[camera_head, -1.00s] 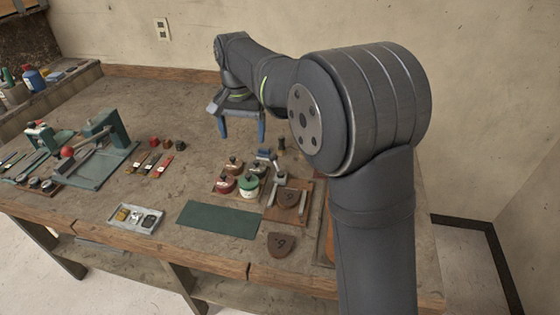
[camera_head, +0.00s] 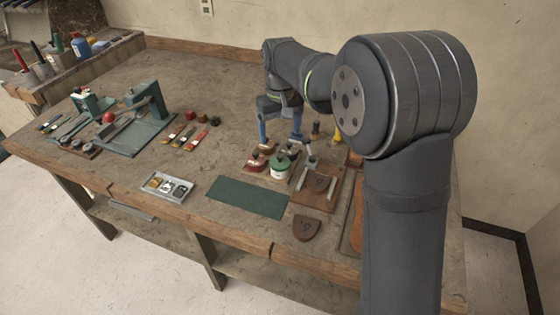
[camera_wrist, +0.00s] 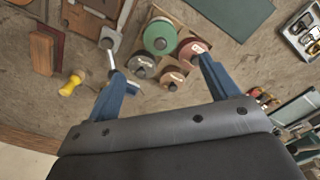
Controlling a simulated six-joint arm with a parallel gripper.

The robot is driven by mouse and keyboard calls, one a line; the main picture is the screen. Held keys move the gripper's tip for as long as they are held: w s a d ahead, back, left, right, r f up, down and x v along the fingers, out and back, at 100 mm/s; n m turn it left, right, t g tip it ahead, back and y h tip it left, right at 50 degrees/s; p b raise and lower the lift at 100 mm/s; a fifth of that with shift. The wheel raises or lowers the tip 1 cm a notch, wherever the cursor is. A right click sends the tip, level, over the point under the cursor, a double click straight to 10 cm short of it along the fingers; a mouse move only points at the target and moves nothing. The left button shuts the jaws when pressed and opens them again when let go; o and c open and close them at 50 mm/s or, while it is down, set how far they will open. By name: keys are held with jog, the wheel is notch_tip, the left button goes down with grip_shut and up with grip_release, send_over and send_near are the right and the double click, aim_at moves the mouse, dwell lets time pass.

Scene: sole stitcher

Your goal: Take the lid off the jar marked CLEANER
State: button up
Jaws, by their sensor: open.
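Several small lidded jars stand together on a wooden tray (camera_wrist: 183,18). One has a green lid (camera_wrist: 159,34) and shows a white body in the head view (camera_head: 280,171). Another has a red-brown lid (camera_wrist: 190,50) and a red body (camera_head: 254,163). Nearer my gripper are a grey-lidded jar (camera_wrist: 142,66) and a copper-brown-lidded jar (camera_wrist: 171,77). The lid markings are too small to read, so I cannot tell which is CLEANER. My gripper (camera_head: 281,138) is open and empty above the back of the group; its blue fingers (camera_wrist: 167,76) spread either side of the two nearer jars.
A metal-armed fixture on a wooden board (camera_head: 318,190) stands right of the jars. A yellow-handled tool (camera_wrist: 71,84) is close to one finger. A green mat (camera_head: 247,197) and a brown sole piece (camera_head: 306,228) lie in front.

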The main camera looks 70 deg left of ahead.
aim_at(280, 156)
notch_tip(280, 156, down, 10)
jog(key=shift+r, duration=0.15)
jog(key=c, duration=1.1)
